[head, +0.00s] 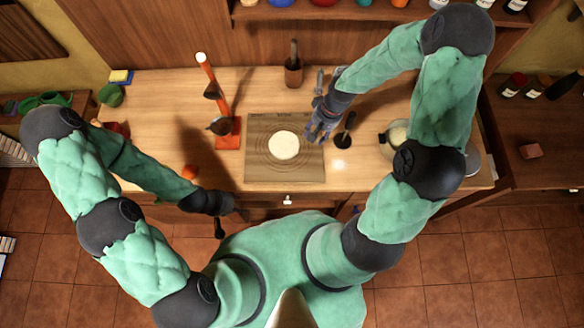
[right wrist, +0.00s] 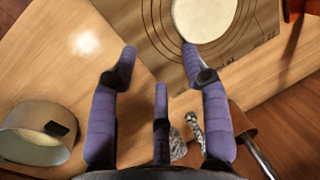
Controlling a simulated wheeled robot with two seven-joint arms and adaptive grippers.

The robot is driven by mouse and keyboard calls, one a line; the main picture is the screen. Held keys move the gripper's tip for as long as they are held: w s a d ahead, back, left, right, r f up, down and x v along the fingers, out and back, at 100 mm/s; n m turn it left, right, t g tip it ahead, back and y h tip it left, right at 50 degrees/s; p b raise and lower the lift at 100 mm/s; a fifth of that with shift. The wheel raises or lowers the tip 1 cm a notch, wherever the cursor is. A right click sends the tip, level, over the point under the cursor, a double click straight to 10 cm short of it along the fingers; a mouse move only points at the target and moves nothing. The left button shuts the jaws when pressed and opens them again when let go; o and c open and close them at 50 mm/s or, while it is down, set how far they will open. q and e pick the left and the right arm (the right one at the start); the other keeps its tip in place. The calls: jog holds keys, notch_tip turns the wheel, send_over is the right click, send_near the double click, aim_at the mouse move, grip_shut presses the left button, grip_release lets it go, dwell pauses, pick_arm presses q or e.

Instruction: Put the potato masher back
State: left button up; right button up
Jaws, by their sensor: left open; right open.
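I cannot clearly make out the potato masher. Shiny metal pieces (right wrist: 188,135), too small to identify, lie beyond my right fingers in the right wrist view. A dark upright-handled utensil (head: 344,137) stands on the counter to the right of the board in the head view. My right gripper (head: 320,128) is open and empty, its purple fingers over the board's right edge; it also shows in the right wrist view (right wrist: 160,70). My left gripper (head: 219,222) is open and empty in front of the counter's edge; its fingertips are small and dark.
The wooden board (head: 262,168) holds a pale round of dough (head: 283,145). A wooden mug with a stick (head: 293,68) stands behind. An orange stand (head: 228,135) is left. A pot with pale contents (head: 396,138) is right; it shows in the right wrist view (right wrist: 38,115).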

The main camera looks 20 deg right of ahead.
jog(key=shift+n+y, duration=0.5)
jog(key=shift+y, duration=0.1)
jog(key=s+a+f, duration=0.3)
jog(key=s+a, duration=0.1)
jog(key=s+a+f, duration=0.4)
jog(key=a, duration=0.1)
jog(key=s+a+f, duration=0.3)
jog(key=s+a, duration=0.1)
jog(key=s, duration=0.1)
jog(key=shift+a+f, duration=0.15)
jog(key=shift+f, duration=0.2)
jog(key=shift+f, duration=0.1)
